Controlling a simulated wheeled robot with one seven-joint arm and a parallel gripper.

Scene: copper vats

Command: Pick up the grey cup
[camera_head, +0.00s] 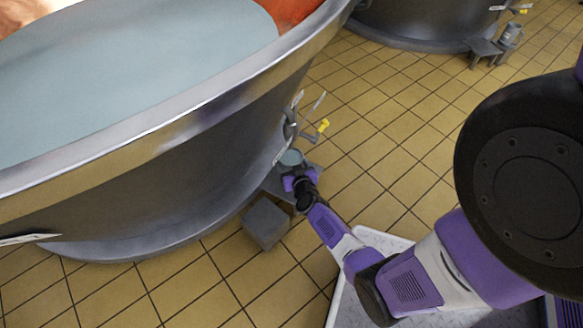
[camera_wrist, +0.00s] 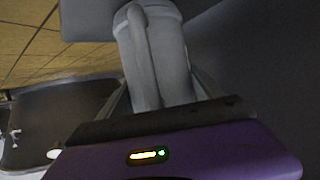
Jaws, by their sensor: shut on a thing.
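The grey cup (camera_head: 291,158) is beside the near vat, under its tap, at the middle of the head view. My gripper (camera_head: 297,175) reaches it from the front and covers part of it. In the wrist view the cup (camera_wrist: 160,55) fills the upper middle, its handle towards the camera. My gripper (camera_wrist: 165,95) is shut on the cup, with a finger on either side. The fingertips are mostly hidden. I cannot tell whether the cup touches the small grey stand (camera_head: 275,184) below it.
A grey block (camera_head: 265,222) stands on the floor left of my arm. A second vat (camera_head: 425,20) is at the back. Tiled floor (camera_head: 400,150) is clear to the right.

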